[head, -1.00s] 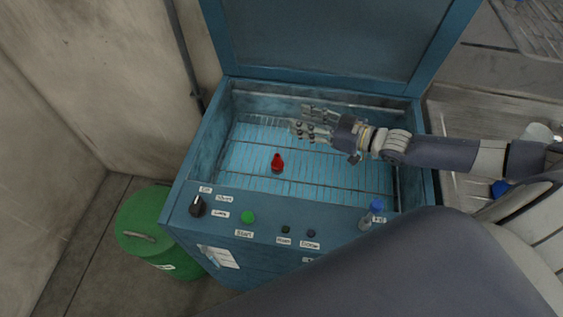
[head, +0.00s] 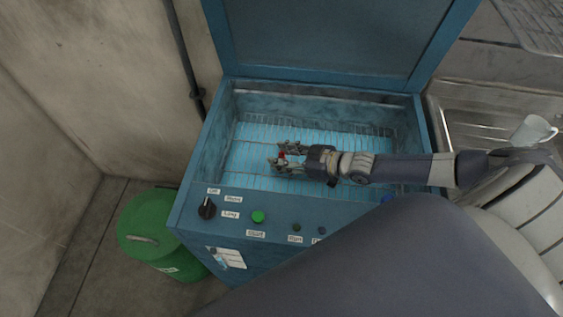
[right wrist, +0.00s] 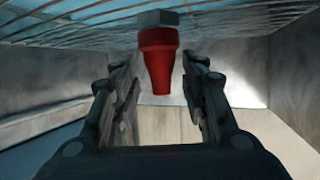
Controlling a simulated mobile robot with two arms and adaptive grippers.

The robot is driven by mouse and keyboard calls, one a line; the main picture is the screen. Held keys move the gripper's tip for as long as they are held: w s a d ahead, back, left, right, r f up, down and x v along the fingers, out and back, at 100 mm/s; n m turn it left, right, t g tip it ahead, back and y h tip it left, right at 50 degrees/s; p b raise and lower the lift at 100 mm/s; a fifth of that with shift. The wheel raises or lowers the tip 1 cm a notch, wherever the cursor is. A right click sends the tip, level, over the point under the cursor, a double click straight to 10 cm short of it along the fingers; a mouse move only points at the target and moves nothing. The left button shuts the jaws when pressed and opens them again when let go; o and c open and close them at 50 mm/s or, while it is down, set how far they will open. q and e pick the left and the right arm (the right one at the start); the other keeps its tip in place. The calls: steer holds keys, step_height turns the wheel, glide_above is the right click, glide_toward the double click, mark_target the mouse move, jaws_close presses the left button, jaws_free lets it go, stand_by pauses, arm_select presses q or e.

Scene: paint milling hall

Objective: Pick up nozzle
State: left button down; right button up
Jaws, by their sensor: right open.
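The red nozzle (right wrist: 159,62) has a grey hex end and stands between the two fingers of my right gripper (right wrist: 160,92) in the right wrist view. The fingers are open, with a visible gap on each side of it. In the head view only a small bit of the nozzle (head: 282,155) shows between the fingertips of the right gripper (head: 280,157). The gripper is low inside the blue machine's basin, over the wire rack (head: 250,180). My left gripper is not in view.
The blue machine's lid (head: 320,40) stands open behind the basin. Its front panel has a black knob (head: 207,208) and a green button (head: 258,217). A green drum (head: 150,225) stands at the left.

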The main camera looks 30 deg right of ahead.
steer(key=x, duration=0.4)
steer(key=shift+w+a+p, duration=0.25)
steer(key=shift+a+p, duration=0.05)
steer(key=shift+p, duration=0.05)
jaws_close()
